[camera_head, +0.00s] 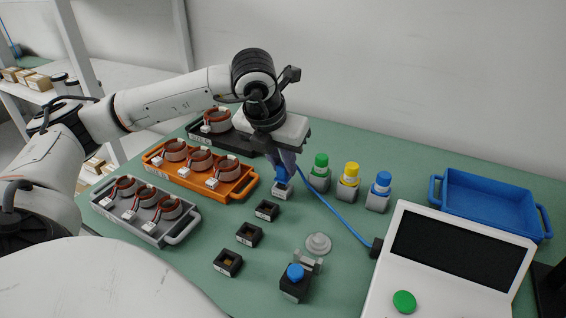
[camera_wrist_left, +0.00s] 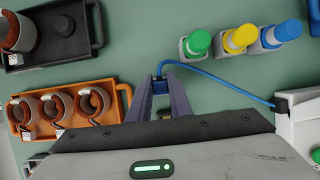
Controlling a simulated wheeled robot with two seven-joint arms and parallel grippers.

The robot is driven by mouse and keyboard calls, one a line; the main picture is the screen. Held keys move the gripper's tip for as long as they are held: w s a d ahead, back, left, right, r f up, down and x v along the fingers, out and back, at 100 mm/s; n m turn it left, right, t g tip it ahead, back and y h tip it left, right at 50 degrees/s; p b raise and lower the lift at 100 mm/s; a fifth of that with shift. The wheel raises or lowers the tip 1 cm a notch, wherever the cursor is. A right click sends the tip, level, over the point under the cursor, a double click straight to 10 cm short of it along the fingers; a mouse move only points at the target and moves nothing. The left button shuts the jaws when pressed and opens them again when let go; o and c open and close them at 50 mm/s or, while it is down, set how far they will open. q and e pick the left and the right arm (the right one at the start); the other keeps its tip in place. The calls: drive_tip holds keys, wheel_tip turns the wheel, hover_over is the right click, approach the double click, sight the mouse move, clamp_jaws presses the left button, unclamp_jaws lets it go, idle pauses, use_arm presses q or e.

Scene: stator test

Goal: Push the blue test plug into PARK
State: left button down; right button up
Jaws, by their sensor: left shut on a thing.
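My left gripper (camera_head: 285,165) points down over the table, shut on the blue test plug (camera_head: 281,175). The plug is upright, directly above a small pale grey block (camera_head: 283,192) with a label too small to read. Plug and block look to be in contact, but I cannot tell how deep the plug sits. In the left wrist view the plug (camera_wrist_left: 160,88) shows between the fingertips (camera_wrist_left: 168,82). A blue cable (camera_head: 335,215) runs from it to the white tester (camera_head: 440,250). No PARK marking is readable. My right gripper is not in view.
Three black sockets (camera_head: 249,235) stand in front. Green (camera_head: 320,172), yellow (camera_head: 348,182) and blue-capped (camera_head: 379,192) holders stand to the right. Orange (camera_head: 236,190) and grey (camera_head: 183,229) stator trays lie left. A blue tray (camera_head: 490,228) is at the right; a blue-button box (camera_head: 295,285) is in front.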

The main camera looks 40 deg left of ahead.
use_arm(q)
drive_tip(key=shift+f+b, duration=0.85)
drive_tip(key=shift+b, duration=0.25)
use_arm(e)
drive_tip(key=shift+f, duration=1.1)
use_arm(q)
drive_tip(key=c, duration=1.5)
unclamp_jaws()
drive_tip(key=shift+c, duration=0.2)
drive_tip(key=v, duration=0.2)
drive_tip(key=shift+s+r, duration=0.1)
drive_tip(key=shift+r, duration=0.35)
drive_tip(key=a+p+v, duration=0.1)
drive_tip(key=v, duration=0.6)
drive_tip(key=shift+d+r, duration=0.15)
drive_tip(key=shift+d, duration=0.35)
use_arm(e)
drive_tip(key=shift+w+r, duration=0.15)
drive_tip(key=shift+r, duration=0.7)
